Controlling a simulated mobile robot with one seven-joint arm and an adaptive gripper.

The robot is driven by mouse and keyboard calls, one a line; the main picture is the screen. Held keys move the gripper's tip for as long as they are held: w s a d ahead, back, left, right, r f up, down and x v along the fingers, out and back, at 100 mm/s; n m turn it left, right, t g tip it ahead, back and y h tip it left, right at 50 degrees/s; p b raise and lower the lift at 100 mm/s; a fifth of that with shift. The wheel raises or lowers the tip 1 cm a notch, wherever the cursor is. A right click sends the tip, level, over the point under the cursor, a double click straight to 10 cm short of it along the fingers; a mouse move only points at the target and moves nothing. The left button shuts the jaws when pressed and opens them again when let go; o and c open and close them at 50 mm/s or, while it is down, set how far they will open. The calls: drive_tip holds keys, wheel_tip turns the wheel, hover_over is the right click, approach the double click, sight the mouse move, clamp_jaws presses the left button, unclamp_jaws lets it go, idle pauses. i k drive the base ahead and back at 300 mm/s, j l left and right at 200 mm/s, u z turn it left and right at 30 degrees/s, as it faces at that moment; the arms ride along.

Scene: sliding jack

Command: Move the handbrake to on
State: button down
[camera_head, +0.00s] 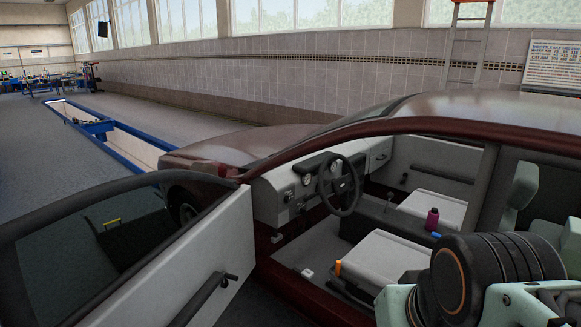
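The dark red car (410,128) stands with its front door (200,262) swung open, so I see into the cabin. I cannot clearly make out the handbrake; the area between the front seats is small in view and partly covered by the near seat (385,265) and my arm. A short thin lever (388,198) rises near the middle of the cabin, right of the steering wheel (340,185); I cannot tell whether it is the gear lever or the handbrake. My arm fills the lower right corner, and my gripper is not in view.
A magenta bottle (432,219) stands by the far seat (435,205), with a small blue item (436,235) near it. An orange item (338,268) is at the near seat's edge. The door frame and roof edge bound the opening. A blue-edged pit (125,145) lies left.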

sight(334, 284)
drive_tip(key=u, duration=1.25)
drive_tip(key=z, duration=1.5)
drive_tip(key=i+u, duration=0.15)
drive_tip(key=i, duration=0.65)
